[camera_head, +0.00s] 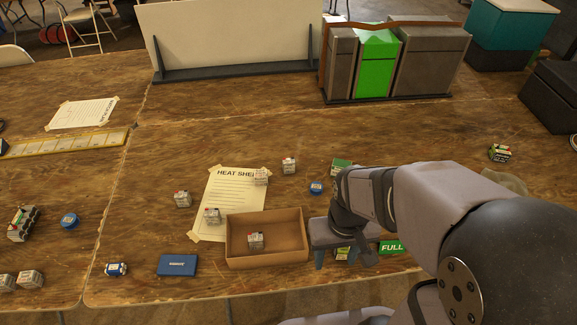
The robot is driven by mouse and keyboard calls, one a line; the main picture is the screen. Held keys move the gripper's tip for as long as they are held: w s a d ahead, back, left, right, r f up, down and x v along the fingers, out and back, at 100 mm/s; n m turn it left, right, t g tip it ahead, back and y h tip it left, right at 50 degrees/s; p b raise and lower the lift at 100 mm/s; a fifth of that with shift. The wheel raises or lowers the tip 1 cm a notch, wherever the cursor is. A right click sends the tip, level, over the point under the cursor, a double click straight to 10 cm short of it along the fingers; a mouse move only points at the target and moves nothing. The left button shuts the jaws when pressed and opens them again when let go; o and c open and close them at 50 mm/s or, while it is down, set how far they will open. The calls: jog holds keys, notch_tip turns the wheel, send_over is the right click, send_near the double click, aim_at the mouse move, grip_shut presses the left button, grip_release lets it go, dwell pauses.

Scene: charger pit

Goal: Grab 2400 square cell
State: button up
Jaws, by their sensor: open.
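Several small white-grey square cells sit about: one (289,166) upper right of the paper sheet, one (260,177) at the sheet's top right, one (212,215) on the sheet, one (182,199) left of it, and one (255,240) inside the open cardboard box. More stand at the far left edge (30,279). Their labels are too small to read, so I cannot tell which is 2400. My gripper (335,257) is open, pointing down, just right of the box. A small green and white item (342,253) shows between its fingers, not visibly gripped.
The cardboard box (236,263) has raised walls beside my gripper. A green FULL card (391,247) lies to its right. Blue round items (316,187) (69,221) and a blue box (177,265) lie around. Grey and green bins (432,65) stand behind. The table's middle back is clear.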

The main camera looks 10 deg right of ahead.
jog(key=t+b, duration=0.7)
jog(key=t, duration=0.6)
send_over(288, 159)
jog(key=f, duration=0.5)
jog(key=s+f, duration=0.1)
jog(key=f, duration=0.2)
jog(key=shift+d, duration=0.1)
jog(key=shift+w+r+t, duration=0.2)
jog(key=shift+w+t, duration=0.3)
jog(key=shift+w, duration=0.1)
jog(key=shift+f, duration=1.95)
notch_tip(288, 159, down, 3)
jog(key=shift+s+f+p, duration=0.1)
jog(key=shift+f+p, duration=0.1)
jog(key=shift+p, duration=0.2)
jog(key=shift+x, duration=0.95)
jog(key=shift+w+f, duration=0.1)
jog(key=shift+w, duration=0.45)
jog(key=shift+c, duration=0.5)
